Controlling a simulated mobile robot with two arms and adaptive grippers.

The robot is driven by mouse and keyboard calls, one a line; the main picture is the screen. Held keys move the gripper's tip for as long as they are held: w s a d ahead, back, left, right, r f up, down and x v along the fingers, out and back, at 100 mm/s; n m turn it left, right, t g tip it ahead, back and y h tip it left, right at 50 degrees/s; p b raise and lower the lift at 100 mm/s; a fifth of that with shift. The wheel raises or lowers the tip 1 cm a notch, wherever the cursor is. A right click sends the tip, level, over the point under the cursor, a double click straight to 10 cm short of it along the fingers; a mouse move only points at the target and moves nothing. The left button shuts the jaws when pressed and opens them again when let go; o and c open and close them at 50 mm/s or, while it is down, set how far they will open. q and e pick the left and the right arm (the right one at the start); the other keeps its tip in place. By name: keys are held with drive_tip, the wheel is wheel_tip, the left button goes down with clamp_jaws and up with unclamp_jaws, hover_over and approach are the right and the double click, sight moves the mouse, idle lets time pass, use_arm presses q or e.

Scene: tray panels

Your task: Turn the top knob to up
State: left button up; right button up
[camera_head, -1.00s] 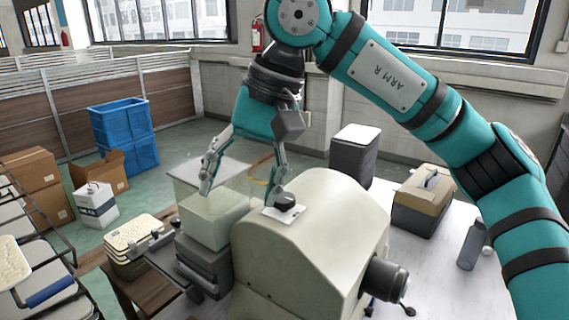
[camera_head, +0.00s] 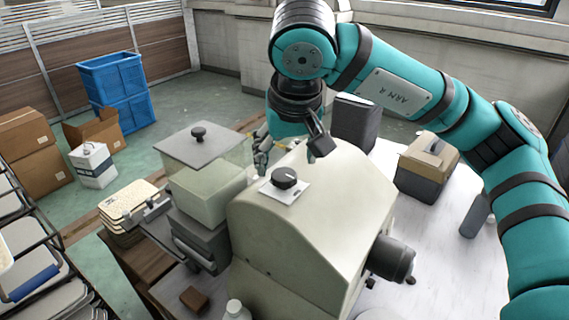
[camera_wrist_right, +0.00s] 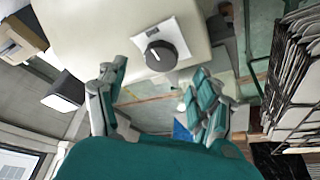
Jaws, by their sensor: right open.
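The top knob (camera_head: 284,177) is a round black dial on a white plate (camera_head: 298,192), on the sloped top of a beige machine (camera_head: 300,235). In the right wrist view the knob (camera_wrist_right: 161,55) stands between and just beyond the fingertips, with a pale pointer line toward the picture's left. My right gripper (camera_head: 288,148) is behind the knob in the head view, its fingers apart and empty. The right wrist view also shows the spread fingers (camera_wrist_right: 158,80), clear of the knob. My left gripper is not in view.
A black side knob (camera_head: 392,259) sticks out of the machine's right side. A clear-walled box with a grey lid (camera_head: 200,145) stands left of the machine. A tan-topped case (camera_head: 428,160), a dark bin (camera_head: 354,122) and a bottle (camera_head: 474,216) stand to the right.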

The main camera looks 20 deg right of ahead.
sight(284, 175)
drive_tip(key=x, duration=0.2)
drive_tip(key=shift+f+p, duration=0.35)
drive_tip(key=shift+x, duration=1)
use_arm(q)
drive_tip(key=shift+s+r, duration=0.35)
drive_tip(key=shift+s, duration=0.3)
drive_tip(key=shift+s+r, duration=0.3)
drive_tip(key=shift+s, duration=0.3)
